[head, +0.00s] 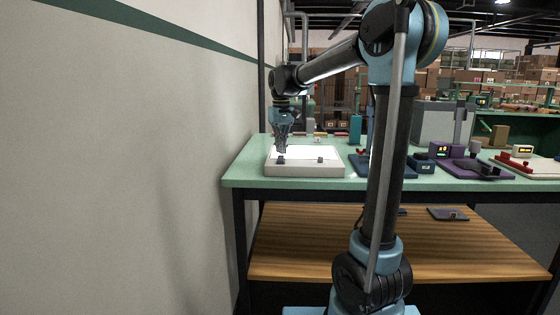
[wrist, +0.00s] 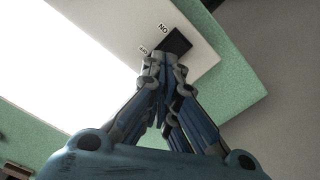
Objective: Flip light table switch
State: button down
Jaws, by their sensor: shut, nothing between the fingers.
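The light table (head: 304,169) is a low white box at the left end of the green workbench. Its top panel glows white, and the glowing panel (wrist: 70,50) also fills the left of the wrist view. A dark switch (wrist: 177,41) sits on its white border by the printed words ON and OFF. My gripper (head: 281,151) points down over the front left of the light table. In the wrist view my gripper (wrist: 163,60) is shut and empty, its fingertips at the switch and covering part of it. I cannot tell whether they touch it.
The green workbench (head: 240,178) has a wall (head: 130,150) close on its left. Purple and dark devices (head: 470,166) stand further right. A wooden shelf (head: 300,240) lies below.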

jog(key=shift+f, duration=0.85)
dwell(0.6)
jog(key=shift+r, duration=3.5)
jog(key=s+d+f+m+t, duration=0.1)
jog(key=s+d+f, duration=0.4)
jog(key=s+d, duration=0.25)
jog(key=s+d+f+m, duration=0.2)
jog(key=s+d+f, duration=0.3)
jog(key=s+d, duration=0.3)
jog(key=s+d+f+m, duration=0.1)
jog(key=s+d+f, duration=0.2)
jog(key=s+f, duration=0.5)
jog(key=s+d+f+m+t, duration=0.1)
jog(key=s+d+f, duration=0.1)
jog(key=s+f, duration=0.6)
jog(key=shift+s+d+f, duration=0.15)
jog(key=shift+d+f, duration=0.25)
jog(key=shift+f, duration=0.35)
jog(key=shift+r, duration=0.1)
